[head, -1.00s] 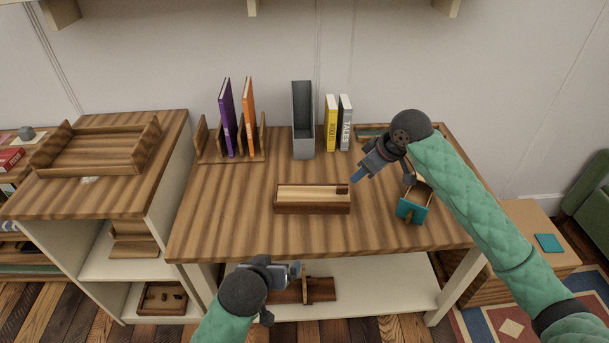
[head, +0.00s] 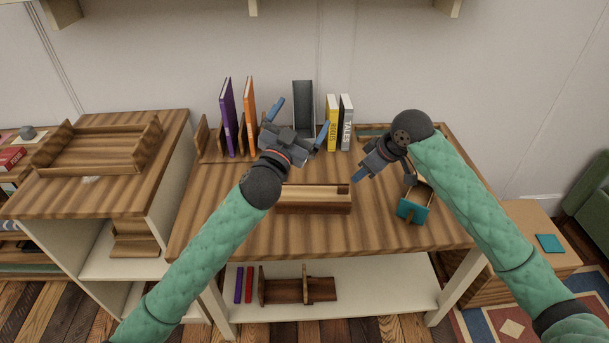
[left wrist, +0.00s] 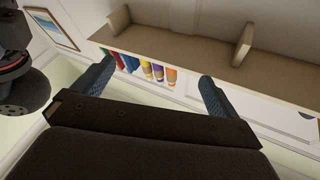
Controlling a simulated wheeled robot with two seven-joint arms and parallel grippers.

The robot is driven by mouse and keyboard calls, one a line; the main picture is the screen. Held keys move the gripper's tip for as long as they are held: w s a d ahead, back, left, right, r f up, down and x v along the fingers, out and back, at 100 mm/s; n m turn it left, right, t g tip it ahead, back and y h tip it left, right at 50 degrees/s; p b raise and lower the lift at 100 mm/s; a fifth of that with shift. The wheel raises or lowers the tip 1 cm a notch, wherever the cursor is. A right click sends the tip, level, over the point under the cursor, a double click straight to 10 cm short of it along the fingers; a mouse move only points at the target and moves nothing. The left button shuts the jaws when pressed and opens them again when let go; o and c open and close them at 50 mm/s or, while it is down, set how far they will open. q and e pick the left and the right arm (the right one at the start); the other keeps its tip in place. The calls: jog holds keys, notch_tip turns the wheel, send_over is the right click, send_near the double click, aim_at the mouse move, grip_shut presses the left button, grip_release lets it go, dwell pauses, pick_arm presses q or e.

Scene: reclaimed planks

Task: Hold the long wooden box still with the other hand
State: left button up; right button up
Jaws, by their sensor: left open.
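My left gripper (head: 299,121) is open and empty, raised above and behind the box's left part. My left forearm hides the box's left end. In the left wrist view my left gripper's fingers (left wrist: 157,72) are spread wide with nothing between them. My right gripper (head: 357,177) is beside the box's right end, its fingertips close to it. I cannot tell whether they touch it or how far they are apart.
Purple (head: 228,118) and orange (head: 249,112) books stand in a wooden rack. A grey holder (head: 303,95), a yellow book (head: 332,122) and a white-and-grey book (head: 345,122) stand at the back. A teal-fronted small box (head: 412,211) is at right. The front left tabletop (head: 205,230) is clear.

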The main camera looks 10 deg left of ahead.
pick_arm(q)
jog(key=w+d+r+m+g+h, duration=0.1)
jog(key=d+r+m+g+h, duration=0.2)
jog(key=r+m+g+h, duration=0.75)
jog(key=w+d+r+m+g+h, duration=0.2)
jog(key=r+m+g+h, duration=0.35)
jog(key=r+m, duration=0.95)
jog(key=m+g+y, duration=0.5)
jog(key=m+y, duration=1.4)
jog(key=y, duration=0.4)
send_over(304, 193)
notch_tip(304, 193, down, 45)
jog(key=shift+f, duration=3.85)
jog(key=c, duration=1.2)
